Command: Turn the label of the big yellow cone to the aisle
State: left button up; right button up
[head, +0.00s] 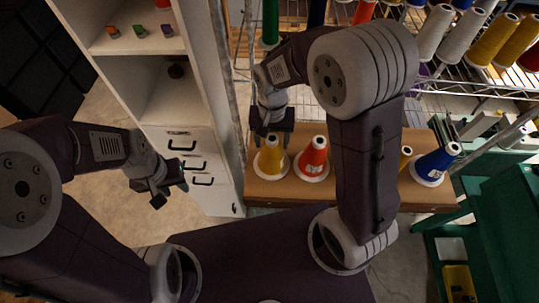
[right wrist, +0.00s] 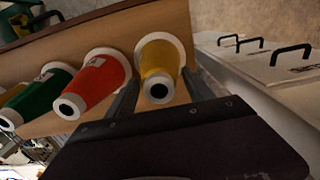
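The big yellow cone (head: 270,160) stands upright on its white base at the left end of a wooden shelf board. My right gripper (head: 273,133) is above it in the head view. In the right wrist view the yellow cone (right wrist: 160,62) has its dark-holed tip between the two fingers, one close on each side. I cannot tell whether the fingers touch it. No label shows on the parts of this cone I see. My left gripper (head: 168,190) is open and empty, in front of the white cabinet, away from the cones.
A red cone (head: 313,158) with a label stands close right of the yellow one. A green cone (right wrist: 36,98) follows. A smaller yellow cone (head: 405,157), partly hidden by my arm, and a blue cone (head: 435,163) stand further right. A white cabinet (head: 215,195) with black handles adjoins the left.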

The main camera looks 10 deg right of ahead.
jog(key=c, duration=0.9)
jog(key=shift+o, duration=0.2)
jog(key=shift+d+r, duration=0.1)
jog(key=shift+r+p, duration=0.2)
jog(key=shift+p, duration=0.15)
jog(key=m, duration=0.3)
jog(key=shift+m+p, duration=0.3)
jog(key=shift+p, duration=0.1)
jog(key=m+p, duration=0.1)
jog(key=m, duration=0.4)
jog(key=m+p, duration=0.1)
jog(key=m, duration=0.5)
jog(key=shift+m, duration=0.7)
